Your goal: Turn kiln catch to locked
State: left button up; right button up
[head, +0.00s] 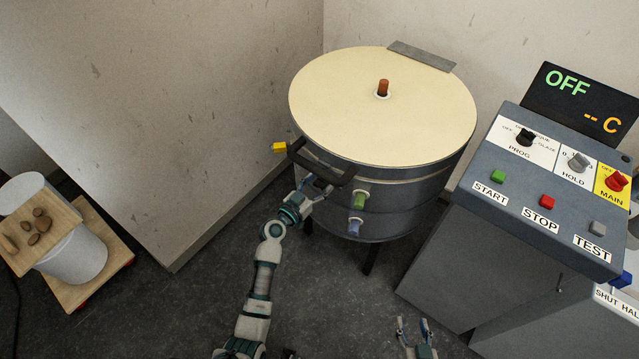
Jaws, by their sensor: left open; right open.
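The kiln (430,200) is a round grey drum on legs, with its cream lid (350,110) down. A black bar handle (322,168) sticks out at its front left. A small yellow tab (279,147) juts from the rim just left of the handle; it may be the catch, but I cannot tell its setting. My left gripper (318,186) is open just below the handle, against the kiln's front in the picture; its fingertips are partly hidden, and I cannot tell if they touch. My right gripper (415,326) is open and empty at the bottom edge, away from the kiln.
Green (362,199) and blue (355,227) plugs protrude from the kiln's front. A control panel (550,190) with knobs and buttons stands right; its display (580,102) reads OFF. A white bucket (75,258) stands on a wheeled board at left. Dark floor in front is clear.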

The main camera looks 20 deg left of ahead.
pick_arm(q)
jog(key=shift+a, duration=0.15)
jog(key=shift+c, duration=0.4)
jog(key=c, duration=0.4)
jog(key=shift+d, duration=0.35)
jog(key=c, duration=0.6)
